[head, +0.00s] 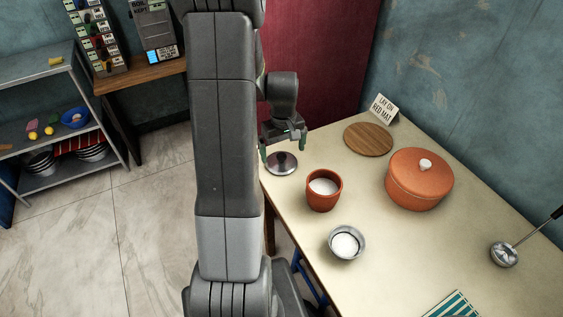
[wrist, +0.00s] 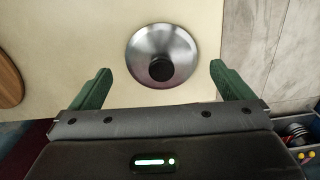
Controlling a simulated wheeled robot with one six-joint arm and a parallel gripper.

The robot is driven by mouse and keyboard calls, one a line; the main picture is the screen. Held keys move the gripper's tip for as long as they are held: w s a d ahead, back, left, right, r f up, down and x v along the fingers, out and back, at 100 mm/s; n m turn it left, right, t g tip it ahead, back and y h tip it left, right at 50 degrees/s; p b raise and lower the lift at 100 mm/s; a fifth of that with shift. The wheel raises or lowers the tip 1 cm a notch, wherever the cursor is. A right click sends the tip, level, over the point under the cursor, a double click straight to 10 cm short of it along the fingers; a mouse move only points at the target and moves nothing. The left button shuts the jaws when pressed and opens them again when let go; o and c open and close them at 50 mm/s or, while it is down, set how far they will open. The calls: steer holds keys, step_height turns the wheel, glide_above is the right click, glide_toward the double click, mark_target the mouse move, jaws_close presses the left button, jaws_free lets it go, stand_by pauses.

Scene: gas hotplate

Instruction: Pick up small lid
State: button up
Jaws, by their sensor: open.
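The small lid (head: 281,163) is a round metal disc with a dark knob, lying flat near the left edge of the table. In the wrist view the lid (wrist: 162,55) lies ahead of my gripper, with its black knob toward me. My gripper (head: 284,146) is above and just behind the lid in the head view. In the wrist view its two green fingers (wrist: 155,84) are wide apart, on either side of the lid's near part, with nothing between them. The exact height above the lid is hard to tell.
The table (head: 393,262) also holds an orange pot with white contents (head: 324,190), a small metal bowl (head: 347,242), a large orange lidded pot (head: 419,180), a round wooden board (head: 368,139), a sign (head: 385,108) and a ladle (head: 504,254). A metal shelf (head: 45,70) stands at left.

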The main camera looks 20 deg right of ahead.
mark_target(282, 155)
steer(key=f, duration=0.4)
steer(key=shift+w+a+f, duration=0.1)
steer(key=shift+w+f, duration=0.05)
steer(key=shift+w, duration=0.25)
steer(key=c, duration=0.7)
